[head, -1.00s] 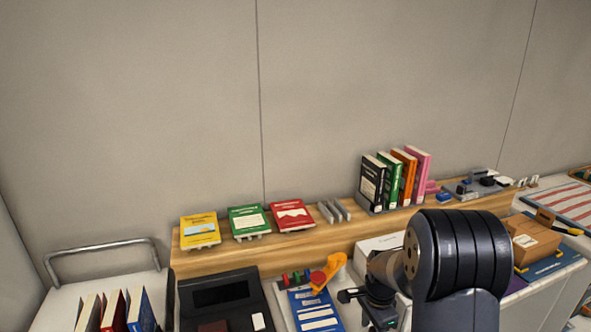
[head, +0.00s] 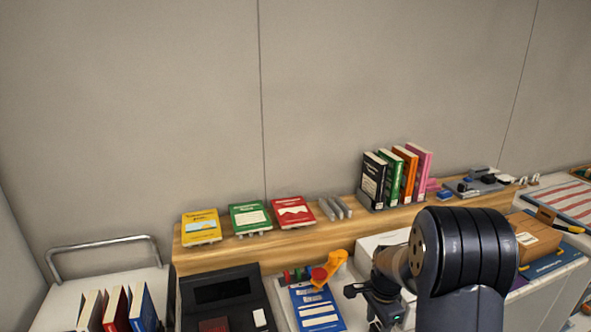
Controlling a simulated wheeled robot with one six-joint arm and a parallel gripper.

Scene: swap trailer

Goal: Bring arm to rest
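My arm stands at the lower right of the head view, its large dark rounded joint in front of the counter. My gripper (head: 352,291) is at the arm's left end, low over the counter, just right of a blue card with white labels (head: 316,309) and an orange tool (head: 330,270). Its dark fingers are small and partly hidden by the wrist. I see no object in them, but I cannot tell how far apart they are.
A wooden shelf (head: 285,252) carries yellow (head: 201,228), green (head: 250,219) and red (head: 293,212) books lying on stands, plus several upright books (head: 398,177). A black device (head: 224,296) sits left of the card. A cardboard box (head: 534,238) is right of my arm.

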